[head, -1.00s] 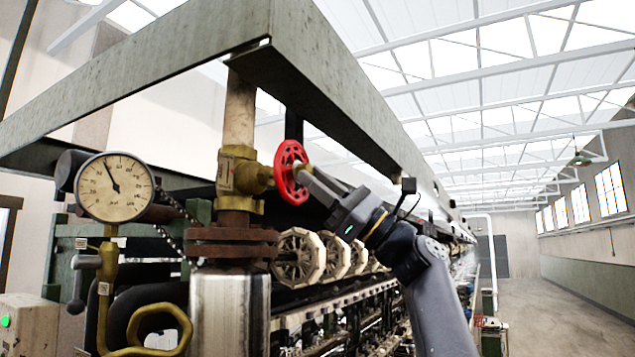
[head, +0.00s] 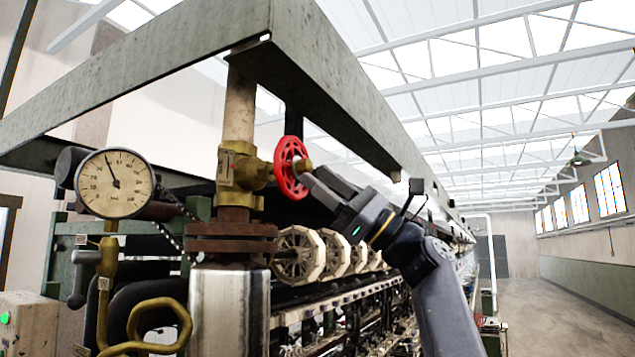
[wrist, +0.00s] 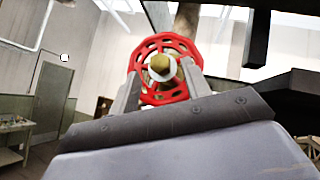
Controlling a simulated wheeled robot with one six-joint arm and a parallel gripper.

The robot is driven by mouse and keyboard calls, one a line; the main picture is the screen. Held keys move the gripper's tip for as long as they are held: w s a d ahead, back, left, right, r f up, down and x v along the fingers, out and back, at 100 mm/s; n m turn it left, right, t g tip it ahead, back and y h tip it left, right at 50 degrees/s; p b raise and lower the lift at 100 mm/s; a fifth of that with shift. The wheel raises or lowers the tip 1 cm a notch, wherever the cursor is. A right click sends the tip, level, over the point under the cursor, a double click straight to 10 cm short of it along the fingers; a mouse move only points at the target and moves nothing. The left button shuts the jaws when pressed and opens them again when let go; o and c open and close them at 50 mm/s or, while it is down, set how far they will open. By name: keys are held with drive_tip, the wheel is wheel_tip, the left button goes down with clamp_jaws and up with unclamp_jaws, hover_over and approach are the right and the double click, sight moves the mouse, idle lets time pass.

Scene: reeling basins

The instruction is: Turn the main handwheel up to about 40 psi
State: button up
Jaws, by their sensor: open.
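The red handwheel (head: 290,168) stands upright on a brass valve (head: 238,168) on a vertical pipe. It also shows face-on in the wrist view (wrist: 160,43), with a brass-coloured hub at its middle. The round pressure gauge (head: 115,184) is at the left; its needle points up and slightly left, but the numbers are too small to read surely. My gripper (head: 310,178) is open, its fingertips just right of the wheel's hub. In the wrist view the two fingers of the gripper (wrist: 163,80) lie at the left and right of the wheel, partly hiding its rim. Contact cannot be told.
A grey steel frame beam (head: 330,85) runs above the wheel and arm. A rusty flange (head: 232,238) sits below the valve. Pale reels (head: 298,255) line the machine behind. A bent brass pipe (head: 160,310) is under the gauge. The aisle floor (head: 570,290) at right is clear.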

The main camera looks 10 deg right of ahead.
drive_tip(key=b+v, duration=0.3)
drive_tip(key=v, duration=0.6)
drive_tip(key=shift+b, duration=0.3)
drive_tip(key=shift+d, duration=0.15)
drive_tip(key=p+x, duration=0.5)
drive_tip(key=x, duration=0.6)
drive_tip(key=shift+s+f+m, duration=0.1)
drive_tip(key=shift+f+m, duration=0.05)
drive_tip(key=shift+m, duration=0.15)
